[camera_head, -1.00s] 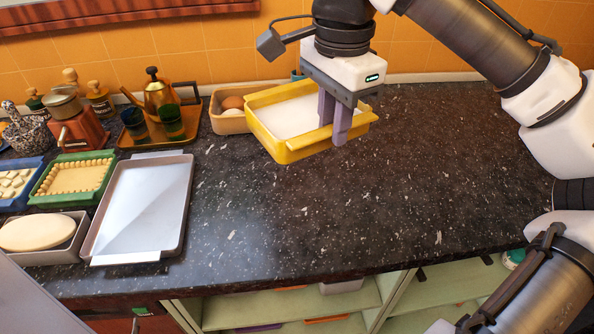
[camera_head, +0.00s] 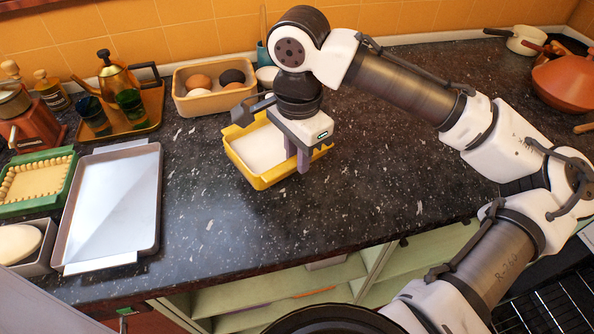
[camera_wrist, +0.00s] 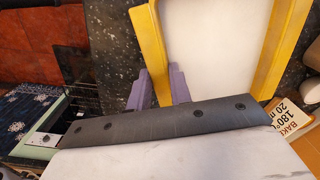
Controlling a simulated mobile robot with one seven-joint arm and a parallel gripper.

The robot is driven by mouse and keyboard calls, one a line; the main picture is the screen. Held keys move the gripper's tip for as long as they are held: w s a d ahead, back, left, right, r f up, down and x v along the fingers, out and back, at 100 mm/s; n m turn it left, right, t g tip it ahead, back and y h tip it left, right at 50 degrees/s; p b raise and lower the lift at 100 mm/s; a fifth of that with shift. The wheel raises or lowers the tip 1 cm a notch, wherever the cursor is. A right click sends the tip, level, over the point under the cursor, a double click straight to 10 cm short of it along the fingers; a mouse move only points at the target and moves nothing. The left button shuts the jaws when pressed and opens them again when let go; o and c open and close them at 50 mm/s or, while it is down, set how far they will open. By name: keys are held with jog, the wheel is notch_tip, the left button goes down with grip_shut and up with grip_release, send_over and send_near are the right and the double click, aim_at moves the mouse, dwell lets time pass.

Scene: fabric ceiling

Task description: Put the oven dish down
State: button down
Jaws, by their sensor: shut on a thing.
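The oven dish (camera_head: 245,172) is yellow and rectangular, with a flat white filling. It is over the dark speckled counter (camera_head: 370,190), in front of a tray of eggs. I cannot tell if its base touches the counter. My gripper (camera_head: 303,164) points down and is shut on the dish's right rim. In the wrist view the purple fingers of my gripper (camera_wrist: 158,90) pinch the yellow dish (camera_wrist: 152,40) at its edge. The dish looks about level, and its underside is hidden.
The egg tray (camera_head: 184,103) stands just behind the dish. A brass teapot and glasses on a tray (camera_head: 148,127), an empty metal baking tray (camera_head: 150,215) and a green-rimmed dish (camera_head: 65,165) are to the left. The counter right of the dish is clear. An orange pot (camera_head: 565,82) stands far right.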

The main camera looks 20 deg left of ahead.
notch_tip(320, 180, down, 6)
jog(key=shift+r, duration=0.1)
jog(key=c, duration=1.3)
grip_release()
notch_tip(320, 180, up, 12)
jog(key=shift+d, duration=0.1)
